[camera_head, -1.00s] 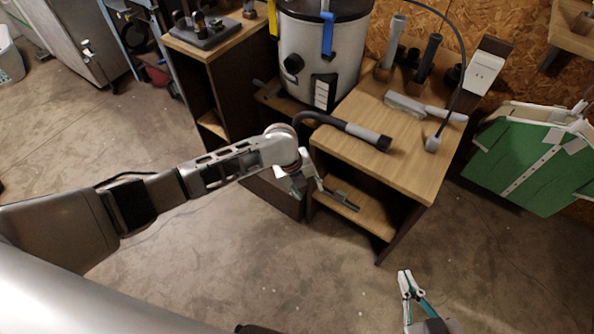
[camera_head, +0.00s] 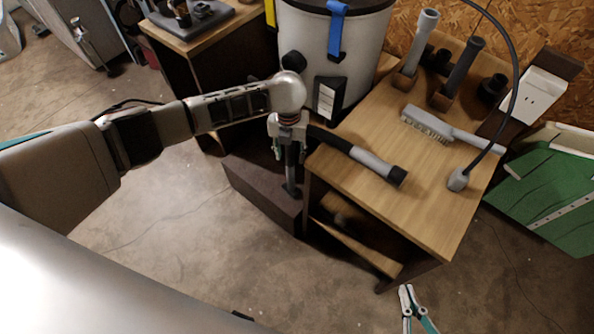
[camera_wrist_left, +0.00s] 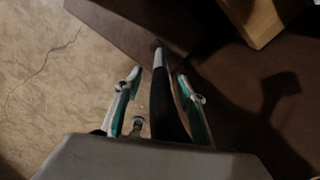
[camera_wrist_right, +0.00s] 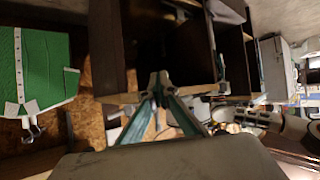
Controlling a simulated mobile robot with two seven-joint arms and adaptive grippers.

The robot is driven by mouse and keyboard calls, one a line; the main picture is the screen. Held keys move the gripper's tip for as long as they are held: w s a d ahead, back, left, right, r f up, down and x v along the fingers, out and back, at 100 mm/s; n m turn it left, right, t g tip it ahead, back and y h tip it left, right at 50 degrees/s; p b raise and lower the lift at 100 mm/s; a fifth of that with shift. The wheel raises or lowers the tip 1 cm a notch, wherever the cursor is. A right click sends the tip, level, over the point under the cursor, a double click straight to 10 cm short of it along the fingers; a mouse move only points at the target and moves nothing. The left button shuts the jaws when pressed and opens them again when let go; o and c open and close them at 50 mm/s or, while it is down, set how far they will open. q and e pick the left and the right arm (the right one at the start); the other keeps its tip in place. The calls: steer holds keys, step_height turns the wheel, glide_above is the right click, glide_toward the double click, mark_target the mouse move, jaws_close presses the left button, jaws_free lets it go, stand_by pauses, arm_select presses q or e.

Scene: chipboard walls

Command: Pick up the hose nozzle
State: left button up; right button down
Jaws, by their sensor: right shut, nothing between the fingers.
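The hose nozzle (camera_head: 292,172) is a slim dark tube with a grey lower end. It hangs nearly upright below my left gripper (camera_head: 289,145), in front of the wooden cabinet. In the left wrist view the nozzle (camera_wrist_left: 160,70) runs between the fingers of my left gripper (camera_wrist_left: 157,80) and out past their tips. The fingers are around it and it follows the gripper; the exact contact is hidden. My right gripper (camera_head: 408,293) is low at the front right, shut and empty. Its tips meet in the right wrist view (camera_wrist_right: 158,80).
The wooden cabinet (camera_head: 430,225) carries a black-and-grey hose end (camera_head: 375,165), a brush (camera_head: 428,127), upright tubes (camera_head: 462,68) and a cable plug (camera_head: 458,180). A vacuum drum (camera_head: 308,50) stands behind. A dark block (camera_head: 260,190) is below my left gripper. Front floor is clear.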

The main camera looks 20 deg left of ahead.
mark_target(290, 163)
arm_select(q)
steer(key=shift+w+f, duration=0.1)
steer(key=shift+w, duration=0.15)
steer(key=shift+s+f+b, duration=0.15)
steer(key=shift+f+b, duration=0.15)
steer(key=shift+f, duration=0.35)
steer(key=shift+s+f+b, duration=0.15)
steer(key=shift+f+b, duration=0.1)
steer(key=shift+f, duration=0.35)
steer(key=f, duration=0.1)
steer(key=f+b, duration=0.1)
steer(key=f, duration=0.1)
steer(key=f+b, duration=0.1)
steer(key=f, duration=0.1)
steer(key=shift+s+d, duration=0.1)
steer(key=shift+s, duration=0.3)
steer(key=shift+w+f, duration=0.1)
steer(key=shift+f, duration=0.1)
steer(key=shift+w+r, duration=0.2)
steer(key=shift+r, duration=0.1)
jaws_close()
arm_select(e)
steer(key=shift+w+a+r+m+t+y, duration=0.15)
steer(key=shift+w+a+r+m+y, duration=0.1)
steer(key=shift+w+a+r, duration=0.25)
steer(key=shift+w+a+r+m+t+y, duration=0.15)
steer(key=shift+w+a+r+m, duration=0.2)
steer(key=shift+a, duration=0.3)
